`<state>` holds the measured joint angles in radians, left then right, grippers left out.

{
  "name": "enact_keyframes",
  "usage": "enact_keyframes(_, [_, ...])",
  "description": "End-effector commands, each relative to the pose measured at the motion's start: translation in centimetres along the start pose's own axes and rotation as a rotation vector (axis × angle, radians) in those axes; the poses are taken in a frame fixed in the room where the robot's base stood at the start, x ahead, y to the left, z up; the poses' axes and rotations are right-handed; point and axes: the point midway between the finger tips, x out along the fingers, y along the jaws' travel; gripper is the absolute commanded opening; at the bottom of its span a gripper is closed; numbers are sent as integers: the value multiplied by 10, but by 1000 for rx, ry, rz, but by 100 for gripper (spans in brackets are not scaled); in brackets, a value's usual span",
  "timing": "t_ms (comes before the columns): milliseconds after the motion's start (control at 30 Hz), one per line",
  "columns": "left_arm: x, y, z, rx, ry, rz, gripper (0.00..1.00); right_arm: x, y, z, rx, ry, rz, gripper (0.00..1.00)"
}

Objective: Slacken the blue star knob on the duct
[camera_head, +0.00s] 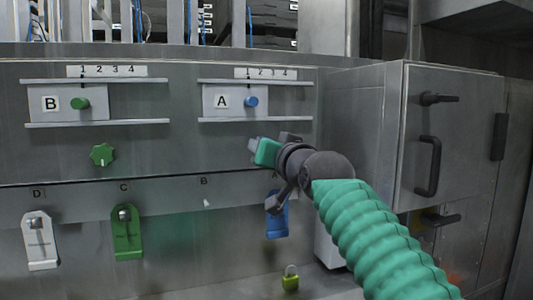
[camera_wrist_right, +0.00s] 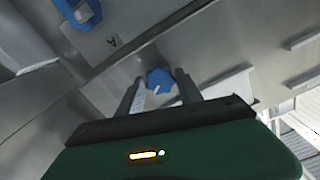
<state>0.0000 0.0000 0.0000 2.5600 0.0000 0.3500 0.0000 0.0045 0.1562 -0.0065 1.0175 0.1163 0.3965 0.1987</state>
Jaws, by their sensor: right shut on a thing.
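The blue star knob (camera_wrist_right: 160,80) shows in the right wrist view, on the grey metal panel, with a pale mark on its face. My right gripper (camera_wrist_right: 158,88) has one finger on each side of it and is shut on it. In the head view my right gripper (camera_head: 259,149) is at the panel below the slide plate marked A, and it hides the knob. My left gripper is in neither view.
A green star knob (camera_head: 103,155) is on the panel at left. Slide plates B (camera_head: 65,102) and A (camera_head: 222,103) sit above. White (camera_head: 40,240), green (camera_head: 126,235) and blue (camera_head: 277,222) latches hang below. A grey cabinet (camera_head: 450,140) juts out at right.

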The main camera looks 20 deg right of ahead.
Motion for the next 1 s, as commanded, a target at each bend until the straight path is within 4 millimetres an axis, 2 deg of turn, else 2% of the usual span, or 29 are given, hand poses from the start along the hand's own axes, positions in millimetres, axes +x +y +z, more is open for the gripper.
enact_keyframes(33, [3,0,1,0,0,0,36,2,2,8,-41,-16,3,2])
enact_keyframes(700, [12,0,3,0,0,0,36,2,2,7,-668,-16,-2,2])
enact_keyframes(1000, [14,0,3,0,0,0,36,2,2,6,-878,-16,-3,2])
